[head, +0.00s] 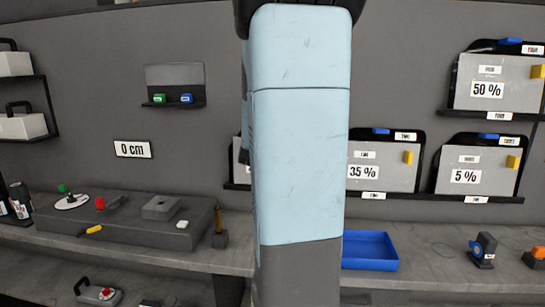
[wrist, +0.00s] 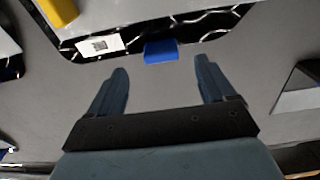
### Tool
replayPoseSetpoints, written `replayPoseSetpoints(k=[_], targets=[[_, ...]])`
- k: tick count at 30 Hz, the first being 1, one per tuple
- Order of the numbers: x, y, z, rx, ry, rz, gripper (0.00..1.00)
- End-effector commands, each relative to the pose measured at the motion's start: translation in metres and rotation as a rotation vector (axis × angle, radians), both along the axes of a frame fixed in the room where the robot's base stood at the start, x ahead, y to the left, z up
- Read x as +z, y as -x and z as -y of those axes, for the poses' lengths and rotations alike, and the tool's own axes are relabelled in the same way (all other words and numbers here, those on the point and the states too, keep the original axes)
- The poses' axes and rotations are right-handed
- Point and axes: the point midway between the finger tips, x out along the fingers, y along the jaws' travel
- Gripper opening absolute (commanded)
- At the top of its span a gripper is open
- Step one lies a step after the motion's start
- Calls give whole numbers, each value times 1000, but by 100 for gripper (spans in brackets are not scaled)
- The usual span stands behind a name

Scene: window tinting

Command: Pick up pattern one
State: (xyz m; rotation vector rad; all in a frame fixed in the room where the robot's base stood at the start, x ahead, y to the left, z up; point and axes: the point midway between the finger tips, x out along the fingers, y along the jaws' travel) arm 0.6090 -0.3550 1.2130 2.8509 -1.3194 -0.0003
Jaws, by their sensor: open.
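My gripper (wrist: 160,66) is open and empty in the wrist view, with a dark finger on either side of a blue tab (wrist: 161,52). The tab sits on the edge of a black-bordered pattern (wrist: 215,30), just ahead of and between the fingertips. A white label (wrist: 100,45) beside the tab is too small to read. In the head view, a panel with a black edge (head: 237,160) is mostly hidden behind my arm, and its label does not show. My gripper is also hidden there.
Patterns marked TWO, 35 % (head: 381,178), THREE, 5 % (head: 470,178) and FOUR, 50 % (head: 490,95) stand on wall shelves at right. A small shelf (head: 174,104) holds green and blue pieces. A blue tray (head: 370,262) and tools rest on the bench.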

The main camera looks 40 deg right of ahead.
Motion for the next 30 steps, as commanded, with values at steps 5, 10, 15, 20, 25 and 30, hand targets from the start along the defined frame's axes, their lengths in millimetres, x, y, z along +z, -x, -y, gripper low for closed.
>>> replayPoseSetpoints(k=[5, 10, 15, 20, 25, 30], targets=[[0, -9, 10, 1, 0, 0, 83], [-2, -14, 16, 0, -1, -1, 83], [-6, -28, 32, -1, -2, -1, 83], [-5, -40, 45, 1, -1, 0, 83], [-5, -45, 48, 3, 0, 0, 83], [-5, -45, 48, 3, 0, 0, 83]])
